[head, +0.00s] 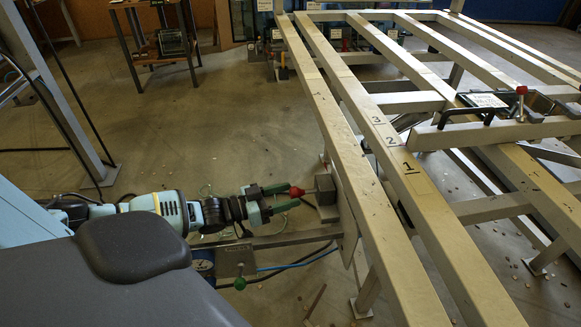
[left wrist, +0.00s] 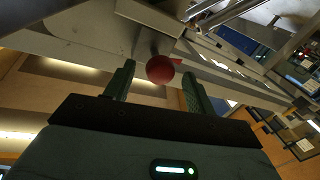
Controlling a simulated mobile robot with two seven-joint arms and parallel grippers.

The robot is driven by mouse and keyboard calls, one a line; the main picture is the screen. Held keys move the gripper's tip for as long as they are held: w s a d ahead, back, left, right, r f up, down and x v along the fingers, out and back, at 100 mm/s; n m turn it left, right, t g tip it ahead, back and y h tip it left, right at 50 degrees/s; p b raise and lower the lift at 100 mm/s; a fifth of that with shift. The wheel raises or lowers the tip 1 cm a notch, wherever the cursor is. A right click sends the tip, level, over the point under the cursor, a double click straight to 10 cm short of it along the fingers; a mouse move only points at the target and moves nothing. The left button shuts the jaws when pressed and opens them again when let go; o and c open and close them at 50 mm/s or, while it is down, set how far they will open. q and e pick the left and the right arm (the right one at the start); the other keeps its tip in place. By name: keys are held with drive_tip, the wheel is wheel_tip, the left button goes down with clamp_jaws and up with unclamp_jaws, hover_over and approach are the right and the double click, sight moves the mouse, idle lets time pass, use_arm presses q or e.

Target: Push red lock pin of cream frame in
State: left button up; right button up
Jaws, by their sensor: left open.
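The red lock pin (head: 297,191) has a round red knob on a short shaft that runs into a grey block (head: 325,188) at the side of the cream frame (head: 352,170). My left gripper (head: 286,196) is open, with its two green fingers pointing at the block and the red knob between or just in front of their tips. In the left wrist view the knob (left wrist: 160,69) sits between the two fingers (left wrist: 157,85), with a gap on each side. Whether anything touches the knob cannot be told. My right gripper is not in view.
A grey metal beam (head: 290,237) with a green-knobbed lever (head: 240,283) lies below my left gripper. A second red-knobbed handle (head: 521,91) and a black handle (head: 468,113) stand on the frame's right part. Floor to the upper left is mostly clear.

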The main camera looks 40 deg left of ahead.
sight(299, 194)
use_arm(q)
drive_tip(key=shift+x, duration=0.85)
clamp_jaws()
drive_tip(key=shift+d+b+x, duration=0.3)
drive_tip(key=shift+b+x, duration=0.15)
drive_tip(key=shift+x, duration=0.95)
drive_tip(key=shift+s+r, duration=0.1)
drive_tip(key=shift+s, duration=0.1)
drive_tip(key=shift+c, duration=1.9)
unclamp_jaws()
drive_tip(key=o, duration=0.4)
drive_tip(key=shift+w, duration=0.15)
